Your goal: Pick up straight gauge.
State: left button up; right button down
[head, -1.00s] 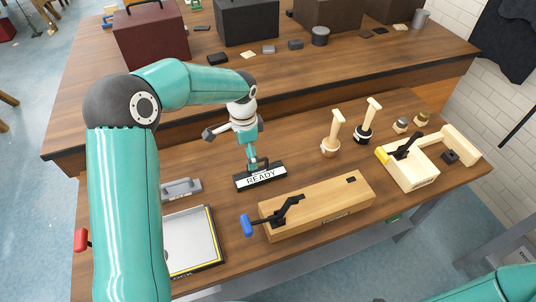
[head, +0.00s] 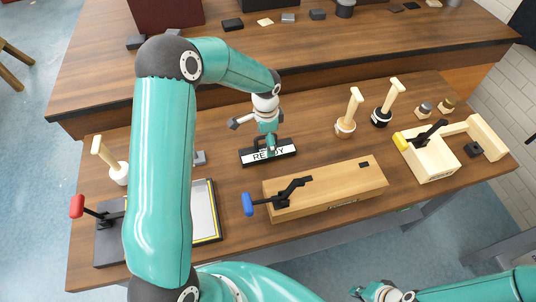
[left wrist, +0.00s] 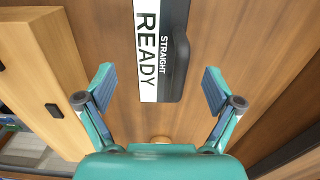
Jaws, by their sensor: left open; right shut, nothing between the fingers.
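The straight gauge (head: 268,153) is a dark bar with a white face lettered READY, lying on the wooden bench. In the left wrist view the gauge (left wrist: 149,50) also reads STRAIGHT and has a rounded black handle along one side. My left gripper (head: 267,147) is just above it in the head view, partly covering it. In the left wrist view my left gripper (left wrist: 158,82) is open and empty, with the gauge ahead of its fingers, between their lines. My right gripper (head: 358,291) is shut and empty at the bottom edge, in front of the bench.
A long wooden block (head: 335,187) with a blue-handled clamp stands in front of the gauge. Wooden-handled tools (head: 346,127) and a pale fixture (head: 431,158) are to the right. A yellow-edged tray (head: 205,208) is at left, partly behind my arm.

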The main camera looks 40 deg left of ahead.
aim_at(257, 154)
pick_arm(q)
jog(key=shift+w+f, duration=0.15)
jog(key=shift+f, duration=0.45)
notch_tip(257, 154, down, 4)
jog(key=shift+d+r+b, duration=0.1)
jog(key=shift+r+b, duration=0.1)
jog(key=shift+b, duration=1.05)
jog(key=shift+f, duration=0.45)
jog(key=shift+r, duration=0.1)
jog(key=shift+c, duration=1.1)
jog(key=c, duration=1.2)
jog(key=shift+r, duration=0.1)
